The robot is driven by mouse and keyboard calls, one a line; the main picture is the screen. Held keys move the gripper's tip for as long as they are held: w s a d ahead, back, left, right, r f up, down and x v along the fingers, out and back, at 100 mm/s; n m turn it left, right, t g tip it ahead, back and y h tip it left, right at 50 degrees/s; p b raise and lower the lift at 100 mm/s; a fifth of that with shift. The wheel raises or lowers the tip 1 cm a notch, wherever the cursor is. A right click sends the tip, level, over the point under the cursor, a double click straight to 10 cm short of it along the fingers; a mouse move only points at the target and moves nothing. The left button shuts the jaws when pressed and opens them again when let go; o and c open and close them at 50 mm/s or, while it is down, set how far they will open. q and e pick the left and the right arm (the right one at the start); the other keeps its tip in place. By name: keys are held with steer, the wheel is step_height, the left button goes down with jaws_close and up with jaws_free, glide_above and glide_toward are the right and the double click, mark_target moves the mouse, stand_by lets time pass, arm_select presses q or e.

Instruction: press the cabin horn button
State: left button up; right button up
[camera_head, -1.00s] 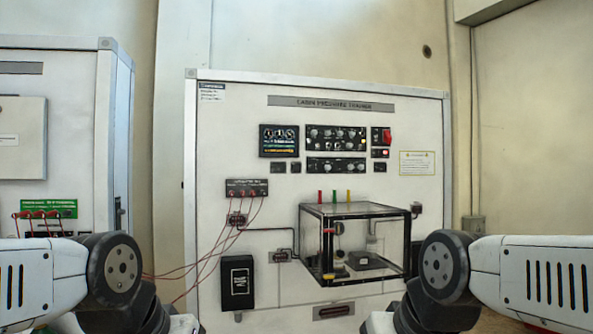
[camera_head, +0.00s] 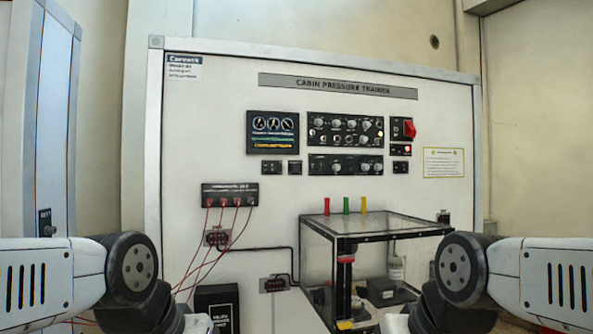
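The cabin pressure trainer panel (camera_head: 225,110) stands upright in front of me. It carries a dark display (camera_head: 272,133), an upper knob panel (camera_head: 345,129) and a lower knob panel (camera_head: 345,165). Small square black modules sit below the display, one at left (camera_head: 271,168) and one at right (camera_head: 294,168). Another small module (camera_head: 400,167) sits at the right, under a red switch (camera_head: 409,129) and a small unit with a red light (camera_head: 401,150). Labels are too small to tell which is the cabin horn button. Both my arms show low at the sides, but neither gripper is in view.
A clear chamber with a dark frame (camera_head: 375,238) juts out at lower right, with red, green and yellow pegs above its top. Red cables (camera_head: 206,260) hang from a terminal block (camera_head: 230,195) at left. A black box (camera_head: 216,304) sits low. Another cabinet (camera_head: 45,130) stands at left.

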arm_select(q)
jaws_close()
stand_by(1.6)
